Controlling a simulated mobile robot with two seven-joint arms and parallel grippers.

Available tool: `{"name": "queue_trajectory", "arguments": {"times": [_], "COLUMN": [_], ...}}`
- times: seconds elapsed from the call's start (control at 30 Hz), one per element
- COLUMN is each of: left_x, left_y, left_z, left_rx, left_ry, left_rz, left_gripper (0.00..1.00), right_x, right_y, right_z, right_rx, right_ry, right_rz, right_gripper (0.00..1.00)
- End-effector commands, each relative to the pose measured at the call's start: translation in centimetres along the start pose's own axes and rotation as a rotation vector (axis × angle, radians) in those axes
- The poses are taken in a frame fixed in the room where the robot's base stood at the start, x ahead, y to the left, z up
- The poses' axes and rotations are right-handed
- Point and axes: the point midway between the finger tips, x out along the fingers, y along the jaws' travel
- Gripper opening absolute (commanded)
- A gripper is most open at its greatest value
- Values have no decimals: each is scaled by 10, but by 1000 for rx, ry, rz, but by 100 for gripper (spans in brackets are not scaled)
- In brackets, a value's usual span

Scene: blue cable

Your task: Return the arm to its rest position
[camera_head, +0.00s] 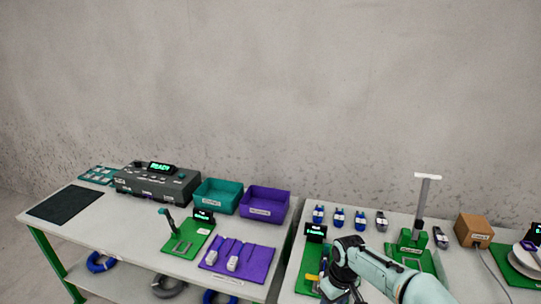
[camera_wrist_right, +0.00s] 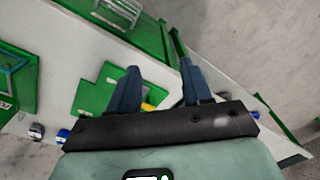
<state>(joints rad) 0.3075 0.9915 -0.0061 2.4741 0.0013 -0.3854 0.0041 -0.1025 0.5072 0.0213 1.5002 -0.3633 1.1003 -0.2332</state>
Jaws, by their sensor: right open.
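My right arm (camera_head: 385,272) reaches in from the lower right over the right table. A yellow piece (camera_wrist_right: 148,106) shows between the fingers' bases in the wrist view. My left gripper is not in view.
A green stand with an upright post (camera_head: 421,210) is close behind my right arm. Several blue and grey connectors (camera_head: 339,217) line the table's back, with a brown box (camera_head: 474,230) to the right. The left table holds a control box (camera_head: 157,184), a teal bin (camera_head: 218,195) and a purple bin (camera_head: 264,203).

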Motion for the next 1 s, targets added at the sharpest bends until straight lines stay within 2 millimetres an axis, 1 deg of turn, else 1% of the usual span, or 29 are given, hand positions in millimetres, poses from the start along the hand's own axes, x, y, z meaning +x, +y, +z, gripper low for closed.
{"name": "queue_trajectory", "arguments": {"times": [0.03,0.07,0.1,0.17,0.2,0.27,0.3,0.37,0.4,0.47,0.5,0.6,0.7,0.77,0.83,1.0], "left_x": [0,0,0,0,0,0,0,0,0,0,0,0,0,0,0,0], "left_y": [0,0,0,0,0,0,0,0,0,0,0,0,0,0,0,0], "left_z": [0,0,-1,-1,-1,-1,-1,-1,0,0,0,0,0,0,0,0], "left_rx": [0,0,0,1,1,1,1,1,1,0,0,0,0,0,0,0], "left_ry": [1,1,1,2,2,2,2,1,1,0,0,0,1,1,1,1], "left_rz": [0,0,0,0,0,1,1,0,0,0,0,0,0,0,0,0], "left_gripper": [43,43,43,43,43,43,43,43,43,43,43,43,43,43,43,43], "right_x": [34,51,75,112,137,175,199,233,252,274,285,300,306,307,307,307], "right_y": [-5,-9,-15,-26,-34,-49,-61,-80,-93,-112,-123,-146,-160,-165,-167,-167], "right_z": [6,9,14,25,34,53,68,95,114,143,161,199,225,234,239,240], "right_rx": [21,37,61,106,142,209,260,351,415,510,571,697,781,811,830,836], "right_ry": [-10,-6,-1,2,6,9,11,10,9,5,2,-8,-14,-17,-16,-13], "right_rz": [-34,-52,-78,-121,-149,-193,-221,-259,-279,-300,-308,-311,-302,-297,-292,-289], "right_gripper": [49,49,49,49,49,49,49,49,49,49,49,49,49,49,49,49]}}
